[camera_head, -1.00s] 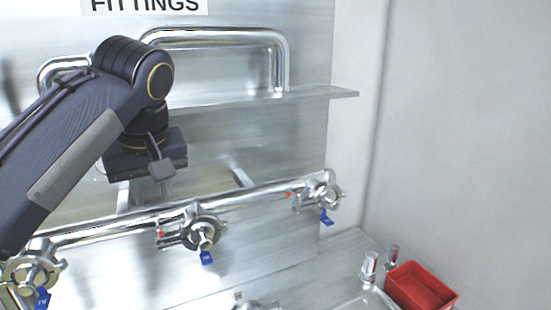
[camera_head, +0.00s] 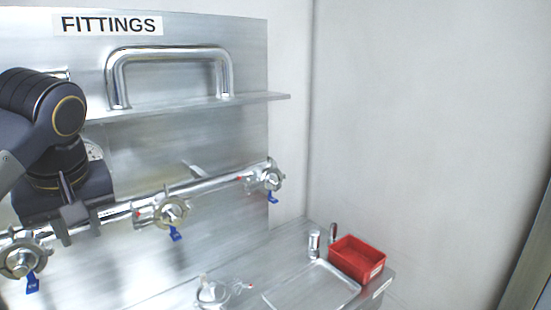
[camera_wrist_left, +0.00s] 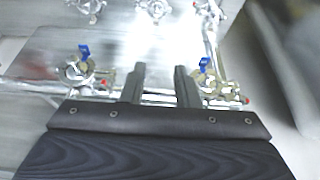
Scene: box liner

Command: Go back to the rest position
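My left gripper (camera_head: 76,216) is at the left of the head view, in front of the steel panel and close to the horizontal pipe in the picture. In the left wrist view its two dark fingers (camera_wrist_left: 159,76) stand apart with nothing between them, so it is open and empty. Valves with blue levers (camera_wrist_left: 204,66) show just beyond the fingers; I cannot tell the exact gap. My right gripper is not in view.
A steel pipe (camera_head: 205,188) with several blue-levered valves runs along the panel marked "FITTINGS" (camera_head: 111,25). A shelf (camera_head: 255,98) carries a bent tube (camera_head: 170,53). A red bin (camera_head: 357,259) and a clear-topped fitting (camera_head: 212,291) are on the steel counter. Space before the right wall is free.

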